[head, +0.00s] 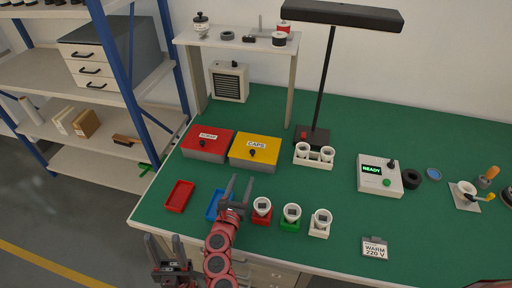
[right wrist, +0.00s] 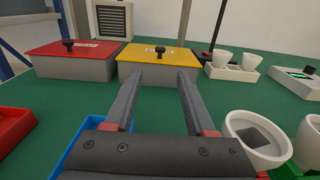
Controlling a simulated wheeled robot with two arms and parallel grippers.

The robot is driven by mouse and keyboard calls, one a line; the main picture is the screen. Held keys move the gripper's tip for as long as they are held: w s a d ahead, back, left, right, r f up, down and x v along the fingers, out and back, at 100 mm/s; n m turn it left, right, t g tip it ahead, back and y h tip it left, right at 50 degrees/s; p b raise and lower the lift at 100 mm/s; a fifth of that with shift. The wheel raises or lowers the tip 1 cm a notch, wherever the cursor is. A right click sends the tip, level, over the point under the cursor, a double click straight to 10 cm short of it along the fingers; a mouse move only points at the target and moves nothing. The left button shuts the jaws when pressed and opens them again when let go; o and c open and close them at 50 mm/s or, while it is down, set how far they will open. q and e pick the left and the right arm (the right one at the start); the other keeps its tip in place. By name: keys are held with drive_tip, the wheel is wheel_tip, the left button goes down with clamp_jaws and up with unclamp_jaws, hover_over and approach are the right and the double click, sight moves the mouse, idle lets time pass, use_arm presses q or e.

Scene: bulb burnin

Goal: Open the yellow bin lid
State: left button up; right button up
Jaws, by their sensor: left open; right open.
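The yellow bin (head: 268,150) has a flat yellow lid with a "CAPS" label and a black knob (head: 252,153); the lid is closed on the grey box. In the right wrist view the yellow lid (right wrist: 172,60) is straight ahead, its knob (right wrist: 160,50) between the fingertips in the picture. My right gripper (head: 240,182) is open and empty, in front of the bin and above the blue tray; it also shows in the right wrist view (right wrist: 160,78). My left gripper (head: 164,242) is open and empty at the table's front left corner.
A closed red-lidded bin (head: 217,147) stands left of the yellow bin. A red tray (head: 179,196), a blue tray (head: 211,207) and several white cups on coloured bases are near the front. A lamp base (head: 312,138) and white double holder (head: 313,163) stand to the right.

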sight(253, 150)
drive_tip(key=x, duration=1.7)
drive_tip(key=shift+s+r+b, duration=0.1)
drive_tip(key=shift+b, duration=0.2)
clamp_jaws()
idle(0.6)
